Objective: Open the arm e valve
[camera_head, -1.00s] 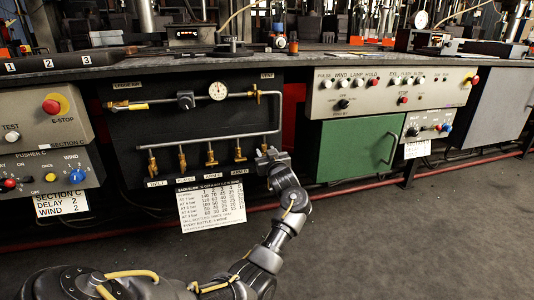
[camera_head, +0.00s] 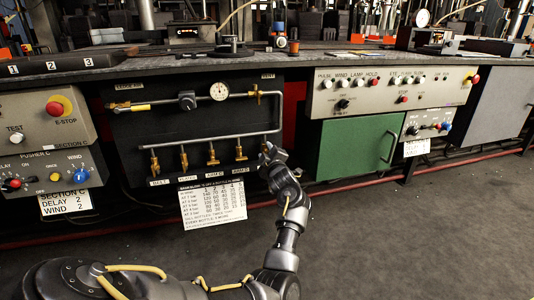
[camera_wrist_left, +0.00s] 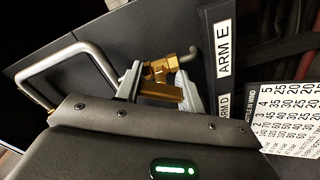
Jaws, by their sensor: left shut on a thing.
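The arm E valve (camera_wrist_left: 160,68) is a brass fitting with a short flat lever, seen close up in the left wrist view beside the white "ARM E" label (camera_wrist_left: 223,48). My left gripper (camera_wrist_left: 160,92) has one finger on each side of the brass lever and is shut on it. In the head view my left gripper (camera_head: 268,154) is at the right end of the row of brass valves and largely hides this valve. My right gripper is not in view.
Several other brass valves (camera_head: 212,154) hang in a row to the left. A pressure gauge (camera_head: 219,91) and pipe sit above. A printed sheet (camera_head: 212,204) hangs below the labels. A green door (camera_head: 358,148) is to the right, and the floor in front is clear.

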